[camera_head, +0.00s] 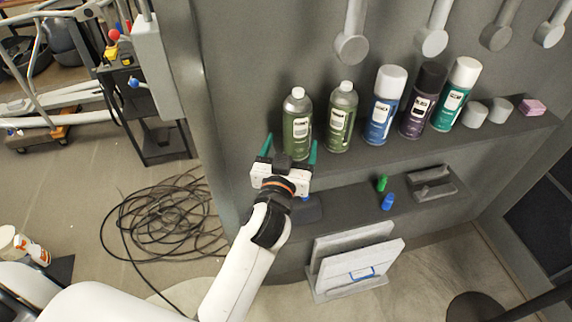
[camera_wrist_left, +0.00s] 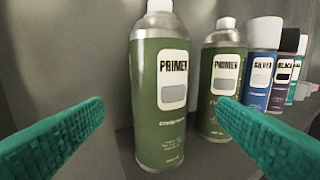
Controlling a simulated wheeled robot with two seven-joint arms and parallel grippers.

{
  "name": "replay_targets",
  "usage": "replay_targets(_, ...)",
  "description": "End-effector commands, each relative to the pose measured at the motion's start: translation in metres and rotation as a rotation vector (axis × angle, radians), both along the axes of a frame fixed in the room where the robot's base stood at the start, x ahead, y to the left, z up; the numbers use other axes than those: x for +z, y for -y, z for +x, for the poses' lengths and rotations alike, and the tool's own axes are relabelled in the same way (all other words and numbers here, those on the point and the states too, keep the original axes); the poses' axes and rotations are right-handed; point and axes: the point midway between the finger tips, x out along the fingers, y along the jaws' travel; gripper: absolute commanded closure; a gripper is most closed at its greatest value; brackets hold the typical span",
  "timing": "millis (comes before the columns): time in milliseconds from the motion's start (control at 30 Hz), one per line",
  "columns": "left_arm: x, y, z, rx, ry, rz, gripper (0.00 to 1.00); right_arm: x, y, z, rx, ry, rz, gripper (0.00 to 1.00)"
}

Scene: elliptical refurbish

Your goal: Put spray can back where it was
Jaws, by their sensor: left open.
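My left gripper (camera_head: 290,152) is open, with its green fingers pointing at the upper shelf. A green spray can labelled primer (camera_head: 297,124) stands upright at the left end of that shelf, just beyond the fingertips. In the left wrist view this primer can (camera_wrist_left: 162,90) stands between and beyond the two open fingers (camera_wrist_left: 160,120), with no visible grip on it. A second green primer can (camera_head: 341,118) stands upright just to its right; it also shows in the left wrist view (camera_wrist_left: 219,85). My right gripper is not in view.
A blue can (camera_head: 380,115), a dark purple can (camera_head: 418,110) and a teal can (camera_head: 450,105) stand farther right on the upper shelf (camera_head: 400,150). Small grey pieces and a pink block (camera_head: 532,107) follow. A lower shelf (camera_head: 350,210) holds small items. Cables (camera_head: 165,215) lie on the floor at left.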

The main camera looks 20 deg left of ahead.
Motion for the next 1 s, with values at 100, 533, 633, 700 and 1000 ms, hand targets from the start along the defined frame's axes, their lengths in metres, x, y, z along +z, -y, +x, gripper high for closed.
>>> replay_targets(100,-0.004,0.002,-0.024,0.002,-0.003,-0.003,0.19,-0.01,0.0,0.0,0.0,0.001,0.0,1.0)
replay_targets(533,0.0,0.006,-0.05,0.001,-0.001,0.0,0.19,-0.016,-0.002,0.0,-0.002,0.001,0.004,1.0)
replay_targets(633,0.0,0.006,-0.05,0.001,-0.001,0.0,0.19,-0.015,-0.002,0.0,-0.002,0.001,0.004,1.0)
replay_targets(700,0.0,0.006,-0.05,0.001,0.0,0.0,0.19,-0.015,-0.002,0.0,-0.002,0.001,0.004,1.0)
replay_targets(1000,-0.017,-0.003,-0.056,0.016,-0.076,-0.004,0.19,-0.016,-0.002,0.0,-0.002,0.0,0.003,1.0)
